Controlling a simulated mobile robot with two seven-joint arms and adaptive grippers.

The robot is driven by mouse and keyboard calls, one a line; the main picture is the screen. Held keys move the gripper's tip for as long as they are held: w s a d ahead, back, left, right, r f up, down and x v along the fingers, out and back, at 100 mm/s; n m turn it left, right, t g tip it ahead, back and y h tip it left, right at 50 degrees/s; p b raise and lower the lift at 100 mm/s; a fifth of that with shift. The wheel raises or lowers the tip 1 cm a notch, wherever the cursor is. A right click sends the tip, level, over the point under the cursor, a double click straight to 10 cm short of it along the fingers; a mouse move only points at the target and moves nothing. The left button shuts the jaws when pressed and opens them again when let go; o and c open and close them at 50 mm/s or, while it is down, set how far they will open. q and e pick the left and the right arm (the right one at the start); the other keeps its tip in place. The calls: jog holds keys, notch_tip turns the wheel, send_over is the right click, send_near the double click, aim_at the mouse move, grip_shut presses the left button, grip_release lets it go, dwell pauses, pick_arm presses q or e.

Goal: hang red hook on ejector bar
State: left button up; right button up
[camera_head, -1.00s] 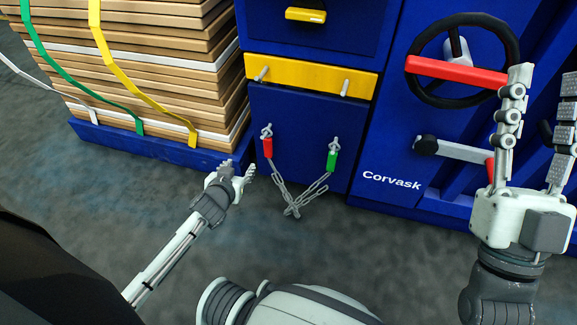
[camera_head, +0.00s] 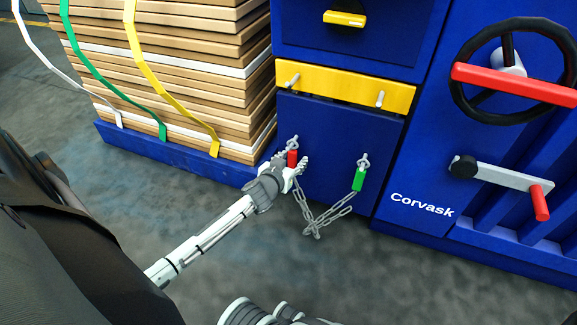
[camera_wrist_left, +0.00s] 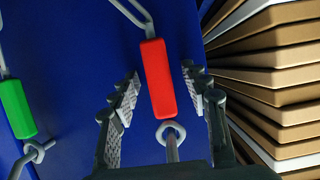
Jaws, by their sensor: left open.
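The red hook (camera_head: 292,158) hangs upright on the blue cabinet front, with metal at its top and a chain from its lower end. In the left wrist view its red handle (camera_wrist_left: 158,78) lies between my left gripper's fingers (camera_wrist_left: 162,76), with a gap on both sides. My left gripper (camera_head: 291,169) is open around the handle and partly covers it in the head view. A yellow bar (camera_head: 345,89) with two metal pegs runs across the cabinet above; I cannot tell for sure that it is the ejector bar.
A green hook (camera_head: 359,179) hangs to the right, joined to the red one by the chain (camera_head: 318,220). A stack of strapped boards (camera_head: 190,75) stands close on the left. A handwheel (camera_head: 515,70) and a red-handled crank (camera_head: 540,202) are at the right.

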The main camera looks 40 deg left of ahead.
pick_arm(q)
jog(key=shift+w+f, duration=0.1)
jog(key=shift+w, duration=0.05)
jog(key=shift+c, duration=0.4)
grip_shut()
jog(key=shift+r+p, duration=0.3)
jog(key=shift+p, duration=0.05)
jog(key=shift+s+d+p, duration=0.2)
jog(key=shift+s+p, duration=0.15)
jog(key=shift+s, duration=0.75)
